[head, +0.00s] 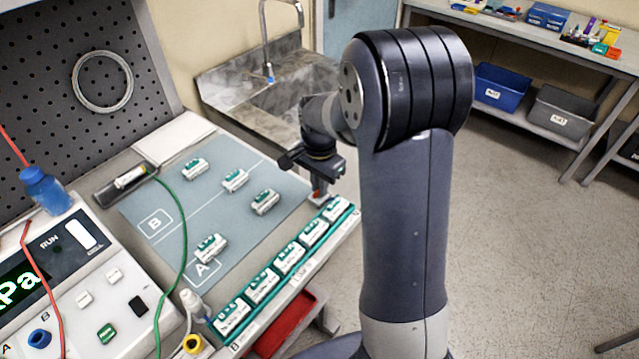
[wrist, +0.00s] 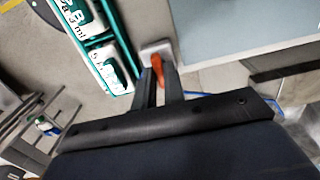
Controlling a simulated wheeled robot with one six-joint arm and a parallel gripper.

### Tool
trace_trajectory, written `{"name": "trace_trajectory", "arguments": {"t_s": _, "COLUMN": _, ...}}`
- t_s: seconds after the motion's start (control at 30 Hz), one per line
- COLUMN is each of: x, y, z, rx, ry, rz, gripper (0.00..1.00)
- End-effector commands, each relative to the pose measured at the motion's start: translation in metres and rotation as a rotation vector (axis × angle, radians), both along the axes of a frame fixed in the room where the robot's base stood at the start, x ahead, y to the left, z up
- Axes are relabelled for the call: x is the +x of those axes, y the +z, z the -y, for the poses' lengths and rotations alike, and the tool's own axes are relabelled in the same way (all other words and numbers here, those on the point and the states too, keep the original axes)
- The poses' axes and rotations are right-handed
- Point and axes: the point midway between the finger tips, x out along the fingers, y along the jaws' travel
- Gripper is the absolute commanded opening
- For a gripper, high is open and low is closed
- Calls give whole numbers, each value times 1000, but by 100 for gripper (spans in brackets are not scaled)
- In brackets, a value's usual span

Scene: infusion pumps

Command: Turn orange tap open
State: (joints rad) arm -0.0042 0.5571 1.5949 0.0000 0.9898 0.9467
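The orange tap (wrist: 157,68) sits on a small pale square base (wrist: 155,48) in the wrist view. In the head view a bit of its orange (head: 315,197) shows at the right corner of the worktop, below my gripper (head: 319,188). In the wrist view the two dark fingers of my gripper (wrist: 160,78) reach to the tap, one on each side of its handle. The gap between the fingers is narrow. Whether they press on the handle is too small to tell. The handle's near end is partly hidden by the fingers.
A rack of green-and-white modules (head: 290,258) runs along the worktop's front edge, close beside the tap. Several similar modules lie on the grey mat (head: 150,200). A sink (head: 285,95) stands behind. A red tray (head: 285,325) is below the front edge.

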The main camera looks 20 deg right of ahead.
Motion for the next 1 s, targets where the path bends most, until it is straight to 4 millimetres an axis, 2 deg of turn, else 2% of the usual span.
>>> {"name": "trace_trajectory", "arguments": {"t_s": 0.13, "x": 0, "y": 0, "z": 0, "rx": 0, "ry": 0, "rz": 0, "gripper": 0}}
{"name": "trace_trajectory", "arguments": {"t_s": 0.57, "x": 0, "y": 0, "z": 0, "rx": 0, "ry": 36, "rz": 0, "gripper": 0}}
{"name": "trace_trajectory", "arguments": {"t_s": 0.77, "x": 0, "y": 0, "z": 0, "rx": 0, "ry": 141, "rz": 1, "gripper": 0}}
{"name": "trace_trajectory", "arguments": {"t_s": 1.0, "x": 0, "y": 0, "z": 0, "rx": 0, "ry": 346, "rz": 1, "gripper": 0}}
